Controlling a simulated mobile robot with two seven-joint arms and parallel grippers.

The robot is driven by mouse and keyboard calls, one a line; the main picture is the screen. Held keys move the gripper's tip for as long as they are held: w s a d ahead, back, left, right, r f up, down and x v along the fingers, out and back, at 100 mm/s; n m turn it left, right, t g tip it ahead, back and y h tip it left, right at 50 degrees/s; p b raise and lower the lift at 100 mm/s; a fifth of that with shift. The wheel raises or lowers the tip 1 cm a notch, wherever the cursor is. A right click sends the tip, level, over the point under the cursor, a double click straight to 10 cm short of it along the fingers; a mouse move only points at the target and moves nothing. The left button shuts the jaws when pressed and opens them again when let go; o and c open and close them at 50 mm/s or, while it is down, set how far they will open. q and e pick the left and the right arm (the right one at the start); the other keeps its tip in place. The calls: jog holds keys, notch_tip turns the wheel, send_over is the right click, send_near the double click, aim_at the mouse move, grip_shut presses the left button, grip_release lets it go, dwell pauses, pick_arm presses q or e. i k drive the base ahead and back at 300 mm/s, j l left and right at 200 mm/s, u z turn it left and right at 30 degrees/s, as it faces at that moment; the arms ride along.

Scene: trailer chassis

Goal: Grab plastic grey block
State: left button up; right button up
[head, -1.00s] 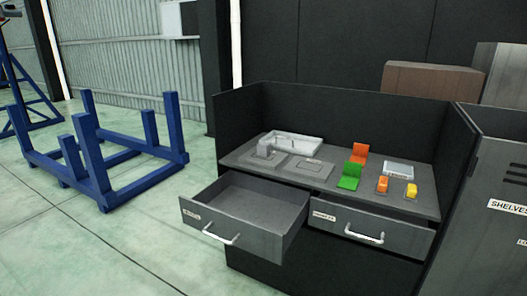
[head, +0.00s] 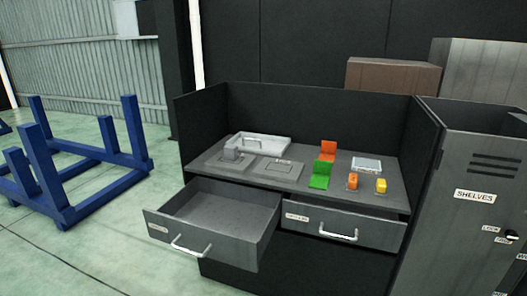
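In the head view, a grey block (head: 232,154) stands on a flat grey plate at the left of the workbench top (head: 300,184). A light grey tray (head: 262,144) lies just behind it. A second flat grey plate (head: 276,168) lies to the right of the block. I cannot tell from this view what the block is made of. Neither of my grippers is in view.
The left drawer (head: 218,214) is pulled far out and looks empty; the right drawer (head: 345,232) is slightly out. Orange (head: 328,150) and green (head: 320,175) brackets and small orange and yellow pieces sit on the right. A shelves cabinet (head: 475,195) and blue frame (head: 75,165) flank the bench.

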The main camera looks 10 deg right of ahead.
aim_at(231, 153)
jog(key=i+j+z, duration=0.45)
jog(key=j, duration=0.3)
jog(key=i+j, duration=0.15)
jog(key=j, duration=0.15)
jog(key=i+j+z, duration=0.1)
jog(key=j, duration=0.25)
jog(key=i+j, duration=0.2)
jog(key=j, duration=0.15)
jog(key=i+j, duration=0.15)
jog(key=j, duration=0.15)
jog(key=i+j+z, duration=0.1)
jog(key=j, duration=0.25)
jog(key=i, duration=0.05)
